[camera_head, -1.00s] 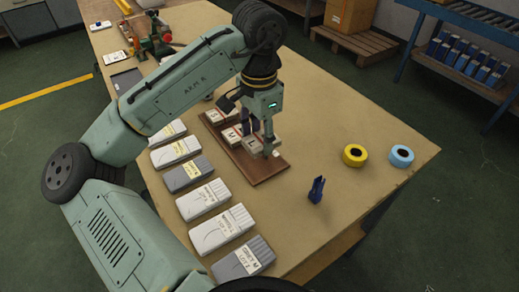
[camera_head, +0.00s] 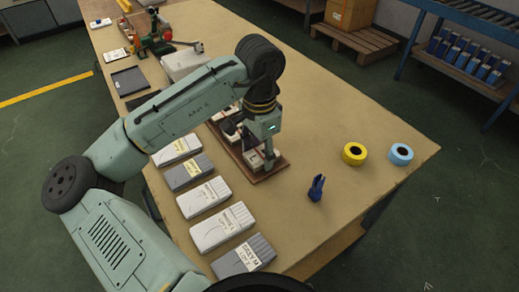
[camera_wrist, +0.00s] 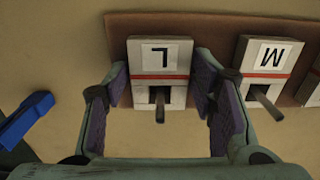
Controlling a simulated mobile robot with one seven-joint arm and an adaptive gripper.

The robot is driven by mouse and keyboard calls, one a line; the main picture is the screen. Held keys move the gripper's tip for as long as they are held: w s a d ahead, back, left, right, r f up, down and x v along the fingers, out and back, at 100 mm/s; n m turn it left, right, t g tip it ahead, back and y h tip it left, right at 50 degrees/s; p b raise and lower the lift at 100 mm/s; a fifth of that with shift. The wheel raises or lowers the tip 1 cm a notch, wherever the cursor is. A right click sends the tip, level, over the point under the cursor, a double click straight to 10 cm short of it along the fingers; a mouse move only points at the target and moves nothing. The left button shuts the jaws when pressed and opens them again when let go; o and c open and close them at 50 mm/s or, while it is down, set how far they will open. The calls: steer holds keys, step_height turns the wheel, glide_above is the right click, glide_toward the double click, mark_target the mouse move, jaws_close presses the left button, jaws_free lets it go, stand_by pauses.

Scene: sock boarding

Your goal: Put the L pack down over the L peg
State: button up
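The L pack (camera_wrist: 160,72) is a white block with an L label and a red band. In the wrist view it sits between the two finger pads of my gripper (camera_wrist: 161,85), which reach its left and right sides and look closed on it. The dark L peg (camera_wrist: 160,104) sticks out through the pack's near part. In the head view my gripper (camera_head: 263,155) is low at the near right end of the brown board (camera_head: 272,174), with the pack partly hidden behind the fingers. The pack appears level with its neighbour.
An M pack (camera_wrist: 270,60) with its own peg stands close on the right in the wrist view. A dark blue upright item (camera_head: 316,189) stands near the board. Yellow tape (camera_head: 354,154) and blue tape (camera_head: 400,154) lie farther right. Several sock packets (camera_head: 222,227) line the table's left edge.

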mark_target(259, 155)
steer(key=shift+o, duration=1.1)
step_height(259, 155, up, 12)
steer(key=shift+r+b, duration=0.2)
steer(key=shift+b, duration=0.25)
steer(key=shift+c, duration=0.3)
